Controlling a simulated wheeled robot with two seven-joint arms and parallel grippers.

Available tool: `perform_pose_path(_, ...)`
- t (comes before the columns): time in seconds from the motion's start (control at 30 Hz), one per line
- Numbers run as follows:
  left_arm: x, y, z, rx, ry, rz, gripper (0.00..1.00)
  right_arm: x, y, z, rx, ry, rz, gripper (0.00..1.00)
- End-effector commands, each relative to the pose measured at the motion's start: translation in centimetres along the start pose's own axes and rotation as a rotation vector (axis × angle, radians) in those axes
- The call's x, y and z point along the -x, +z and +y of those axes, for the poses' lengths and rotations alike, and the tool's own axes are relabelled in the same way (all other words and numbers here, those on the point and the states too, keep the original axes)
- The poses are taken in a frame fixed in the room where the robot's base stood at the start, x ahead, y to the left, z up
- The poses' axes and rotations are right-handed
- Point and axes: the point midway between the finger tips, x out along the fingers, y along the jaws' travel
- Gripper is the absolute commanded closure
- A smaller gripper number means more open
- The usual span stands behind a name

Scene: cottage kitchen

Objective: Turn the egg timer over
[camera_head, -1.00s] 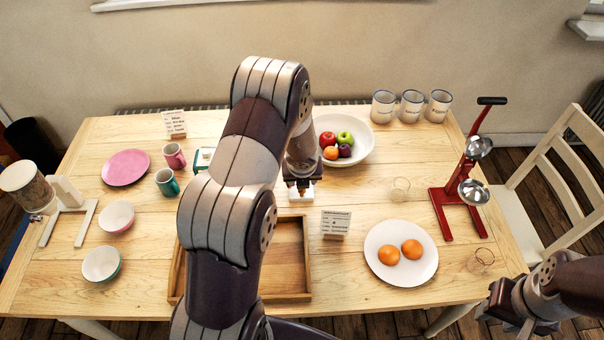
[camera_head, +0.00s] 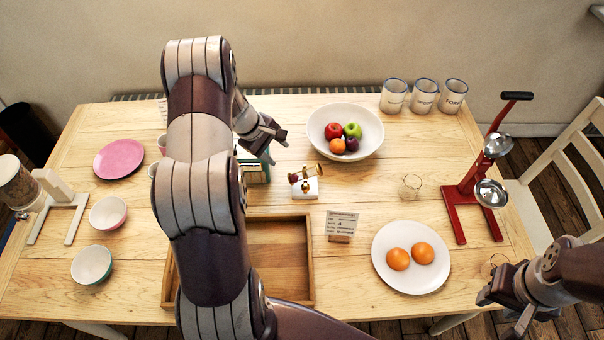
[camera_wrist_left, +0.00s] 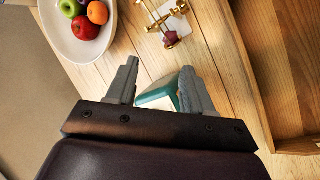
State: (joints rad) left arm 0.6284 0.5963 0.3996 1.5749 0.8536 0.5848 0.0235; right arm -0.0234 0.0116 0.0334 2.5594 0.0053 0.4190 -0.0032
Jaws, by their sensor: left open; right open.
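The egg timer (camera_head: 304,184) stands on the table between the fruit bowl and the wooden tray. It has a white base and a brass frame with dark red-brown ends. Its upper part lies tilted, nearly level. It also shows at the top of the left wrist view (camera_wrist_left: 169,22). My left gripper (camera_head: 277,137) is open and empty, to the left of and behind the timer, apart from it. Its two fingers (camera_wrist_left: 160,78) have only table and part of a teal thing between them. My right gripper (camera_head: 503,312) is open at the front right, far from the timer.
The fruit bowl (camera_head: 372,147) is behind and right of the timer. A teal box (camera_head: 254,168) sits to its left, partly behind my left arm. The wooden tray (camera_head: 309,262) and a small card (camera_head: 341,224) are in front. Bare table lies right of the timer.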

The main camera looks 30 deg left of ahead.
Motion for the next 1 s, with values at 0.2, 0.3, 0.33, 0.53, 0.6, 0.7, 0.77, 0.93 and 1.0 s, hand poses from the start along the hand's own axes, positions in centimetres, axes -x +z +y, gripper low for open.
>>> perform_pose_path(0.2,0.6,3.0,-1.5,-0.708,-0.037,-0.182,0.48,0.1,0.0,0.0,0.0,0.0,0.0,0.57)
perform_pose_path(0.3,0.3,3.3,-1.5,-0.783,-0.027,-0.193,0.48,0.2,0.0,0.0,0.0,0.0,0.0,0.57)
perform_pose_path(0.33,0.0,3.4,-1.5,-0.789,-0.027,-0.193,0.48,0.3,0.0,0.0,0.0,0.0,0.0,0.57)
perform_pose_path(0.53,-4.3,4.2,-1.9,-0.787,-0.028,-0.195,0.48,1.3,-0.1,0.0,0.0,0.0,0.0,0.57)
perform_pose_path(0.6,-6.2,4.5,-2.1,-0.787,-0.028,-0.195,0.48,1.7,-0.2,0.0,0.0,0.0,0.0,0.57)
perform_pose_path(0.7,-8.5,4.8,-2.2,-0.788,-0.027,-0.192,0.48,2.1,-0.2,0.0,0.0,0.0,0.0,0.57)
perform_pose_path(0.77,-9.7,4.9,-2.4,-0.787,-0.028,-0.19,0.48,2.3,-0.2,0.0,0.0,0.0,0.0,0.57)
perform_pose_path(0.93,-11.5,5.2,-2.5,-0.786,-0.026,-0.188,0.48,2.5,-0.3,0.0,0.0,0.0,0.0,0.57)
perform_pose_path(1.0,-11.8,5.2,-2.6,-0.786,-0.026,-0.187,0.48,2.5,-0.3,0.0,0.0,0.0,0.0,0.57)
